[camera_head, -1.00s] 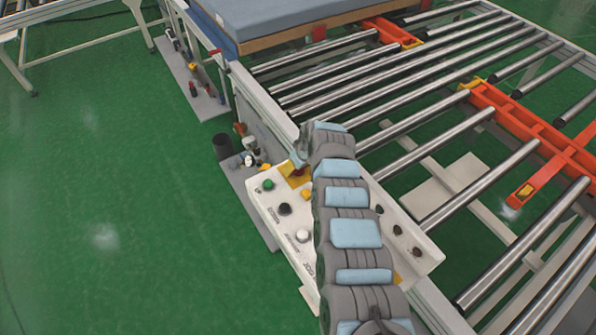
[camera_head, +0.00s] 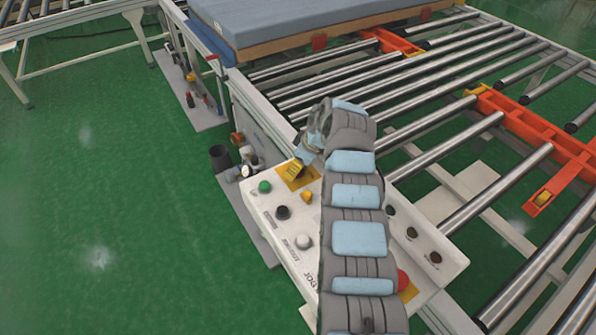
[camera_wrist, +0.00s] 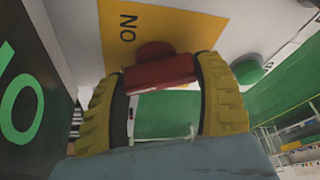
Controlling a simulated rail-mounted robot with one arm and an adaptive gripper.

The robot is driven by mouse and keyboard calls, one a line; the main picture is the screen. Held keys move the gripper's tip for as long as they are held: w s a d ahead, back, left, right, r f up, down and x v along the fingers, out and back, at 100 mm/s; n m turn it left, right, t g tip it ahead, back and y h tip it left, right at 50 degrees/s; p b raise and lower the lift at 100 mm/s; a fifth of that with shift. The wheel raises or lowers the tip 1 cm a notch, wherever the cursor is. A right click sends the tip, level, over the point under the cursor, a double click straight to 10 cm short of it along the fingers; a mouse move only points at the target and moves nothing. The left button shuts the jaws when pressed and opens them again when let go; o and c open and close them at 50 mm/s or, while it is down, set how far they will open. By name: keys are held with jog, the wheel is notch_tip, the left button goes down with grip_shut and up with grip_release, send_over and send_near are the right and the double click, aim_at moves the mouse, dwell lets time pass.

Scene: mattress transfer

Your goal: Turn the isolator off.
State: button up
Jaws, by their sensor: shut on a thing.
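The isolator has a red handle (camera_wrist: 160,73) on a yellow plate (camera_wrist: 165,30) marked "ON". My gripper (camera_wrist: 160,78) has its two yellow ribbed fingers on either side of the red handle and is shut on it. The handle lies across the gap between the fingers, slightly tilted in the wrist view. In the head view my gripper (camera_head: 293,168) is at the far end of the white control panel (camera_head: 322,248), over the yellow plate (camera_head: 307,180). There the handle is hidden by the gripper.
The panel carries a green button (camera_head: 264,187), a black knob (camera_head: 283,212), a yellow button (camera_head: 307,196), a white button (camera_head: 302,241) and a red button (camera_head: 402,281). The roller conveyor (camera_head: 450,140) and blue mattress (camera_head: 300,18) lie beyond. Green floor is clear at left.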

jog(key=shift+a+f+n+g+b, duration=0.15)
jog(key=shift+n+b, duration=0.45)
jog(key=shift+b, duration=1.1)
jog(key=shift+d+n+g+b, duration=0.1)
jog(key=shift+n+g+b, duration=0.35)
jog(key=shift+b, duration=1.25)
jog(key=shift+n, duration=0.25)
jog(key=o, duration=1.2)
jog(key=shift+r, duration=0.25)
jog(key=shift+y, duration=0.3)
jog(key=v, duration=0.7)
jog(key=shift+f, duration=0.1)
jog(key=shift+s+r, duration=0.15)
jog(key=shift+r, duration=0.05)
